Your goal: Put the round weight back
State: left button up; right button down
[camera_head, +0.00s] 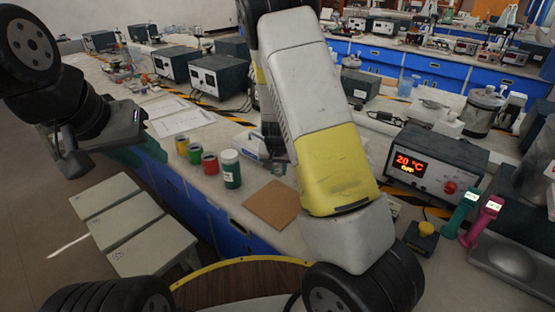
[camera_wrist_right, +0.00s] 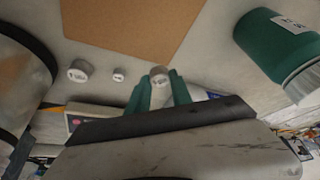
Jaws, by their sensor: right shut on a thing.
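In the right wrist view my right gripper (camera_wrist_right: 158,92) has its green fingertips shut on a small round metal weight (camera_wrist_right: 159,72). The weight's pale top faces the camera. Two other weights, a larger one (camera_wrist_right: 80,70) and a smaller one (camera_wrist_right: 119,74), stand on the pale bench top to the left of the held one, apart from it. In the head view my right arm hides the weights and most of the right gripper. My left gripper (camera_head: 100,145) is at the far left, away from the weights; its finger gap is unclear.
A brown square mat (camera_head: 272,204) lies beside the weights. A green bottle (camera_head: 231,169) and several coloured jars (camera_head: 210,165) stand left of it. A display device (camera_head: 430,162), pink handle (camera_head: 487,215) and teal handle (camera_head: 460,211) are at the right.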

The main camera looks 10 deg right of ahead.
aim_at(286, 178)
jog(key=w+d, duration=0.3)
jog(key=shift+w+d+f, duration=0.2)
jog(key=shift+w+d, duration=0.15)
jog(key=shift+d, duration=0.05)
jog(key=shift+f, duration=1.8)
jog(key=shift+f, duration=0.15)
jog(key=c, duration=1.1)
grip_release()
jog(key=shift+c, duration=0.2)
